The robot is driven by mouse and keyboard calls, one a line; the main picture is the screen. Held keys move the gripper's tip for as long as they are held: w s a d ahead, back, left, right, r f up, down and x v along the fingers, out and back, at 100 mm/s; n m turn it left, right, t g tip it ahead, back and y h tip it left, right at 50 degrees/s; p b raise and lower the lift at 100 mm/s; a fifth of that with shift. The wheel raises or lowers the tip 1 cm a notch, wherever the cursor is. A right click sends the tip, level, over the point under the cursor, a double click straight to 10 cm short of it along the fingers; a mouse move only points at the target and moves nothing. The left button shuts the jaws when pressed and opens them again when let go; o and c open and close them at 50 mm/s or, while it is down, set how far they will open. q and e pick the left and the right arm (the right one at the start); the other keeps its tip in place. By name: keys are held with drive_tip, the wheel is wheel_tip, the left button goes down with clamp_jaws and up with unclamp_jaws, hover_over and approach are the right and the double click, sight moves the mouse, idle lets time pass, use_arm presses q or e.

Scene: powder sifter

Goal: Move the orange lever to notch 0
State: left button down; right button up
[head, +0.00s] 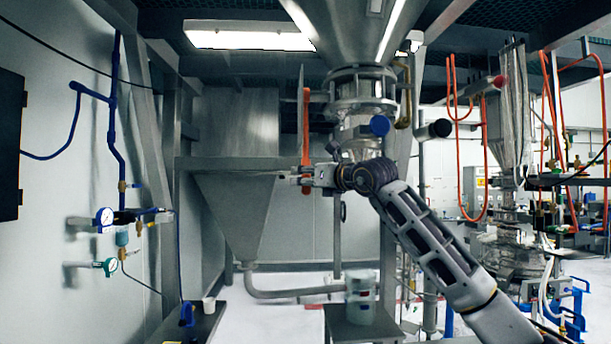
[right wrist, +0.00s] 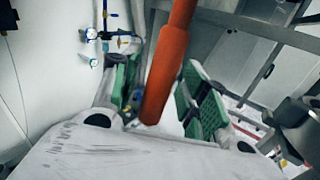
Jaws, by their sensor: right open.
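The orange lever (head: 306,120) hangs about upright beside the steel hopper's outlet in the head view. My right gripper (head: 292,175) is at its lower end, reaching in from the right with its fingers pointing left. In the right wrist view the orange lever (right wrist: 166,70) comes down between the two green-padded fingers (right wrist: 157,88), which stand open with a gap on each side. I cannot tell whether either pad touches it. No notch marks or numbers can be read. My left gripper is not in view.
The hopper outlet (head: 361,88) with clamps and a blue cap (head: 380,125) is just right of the lever. A grey funnel tank (head: 235,205) stands behind my gripper. Gauges (head: 104,216) and blue pipes line the left wall.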

drive_tip(key=shift+w+a, duration=0.1)
drive_tip(key=shift+w, duration=0.05)
drive_tip(key=shift+c, duration=0.2)
clamp_jaws()
idle(0.3)
